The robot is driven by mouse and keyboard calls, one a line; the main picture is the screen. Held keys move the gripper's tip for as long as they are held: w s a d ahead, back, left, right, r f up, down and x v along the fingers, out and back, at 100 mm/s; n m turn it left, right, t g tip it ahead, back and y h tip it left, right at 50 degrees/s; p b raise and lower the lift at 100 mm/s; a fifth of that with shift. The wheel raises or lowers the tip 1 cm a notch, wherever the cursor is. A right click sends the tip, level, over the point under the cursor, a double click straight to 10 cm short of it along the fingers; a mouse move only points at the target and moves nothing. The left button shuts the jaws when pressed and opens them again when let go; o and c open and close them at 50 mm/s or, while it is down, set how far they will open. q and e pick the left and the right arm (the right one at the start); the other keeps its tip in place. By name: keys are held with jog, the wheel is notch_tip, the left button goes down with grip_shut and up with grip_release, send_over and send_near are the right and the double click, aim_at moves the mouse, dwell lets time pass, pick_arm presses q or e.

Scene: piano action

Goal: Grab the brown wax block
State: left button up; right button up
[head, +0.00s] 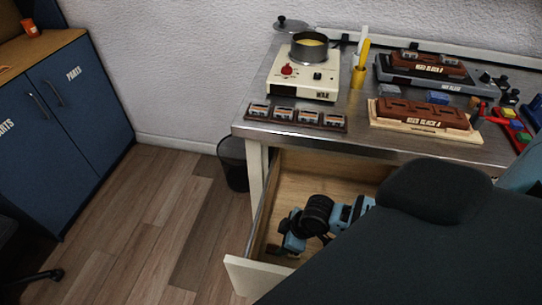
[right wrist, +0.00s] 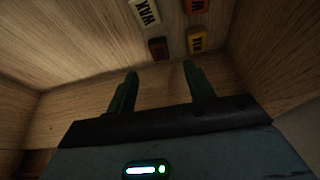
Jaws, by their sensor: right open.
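The brown wax block (right wrist: 158,48) lies on the wooden drawer floor in the right wrist view, small and dark. It sits just beyond my right gripper (right wrist: 160,72), roughly between the lines of its two fingers and apart from them. The fingers are spread and empty. In the head view my right gripper (head: 278,249) is down inside the open drawer (head: 243,272), and I cannot make out the brown block there. My left gripper is not in view.
Near the brown block lie a cream block (right wrist: 146,12), an orange block (right wrist: 195,5) and a yellow block (right wrist: 197,40). Drawer walls enclose my gripper. Above is the metal worktop (head: 355,135) with a pot (head: 309,50) on a heater. A dark bin (head: 232,165) stands left of the drawer.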

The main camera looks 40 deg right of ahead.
aim_at(271, 250)
jog(key=shift+w+a+f, duration=0.1)
jog(key=shift+a+f, duration=0.1)
jog(key=shift+f, duration=0.6)
jog(key=shift+w+a+f, duration=0.1)
jog(key=shift+f, duration=0.05)
jog(key=b+x, duration=0.1)
jog(key=x, duration=0.3)
jog(key=shift+w+f, duration=0.15)
jog(key=shift+f, duration=0.25)
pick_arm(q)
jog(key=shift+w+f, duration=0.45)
pick_arm(e)
jog(key=shift+c, duration=0.2)
jog(key=c, duration=1)
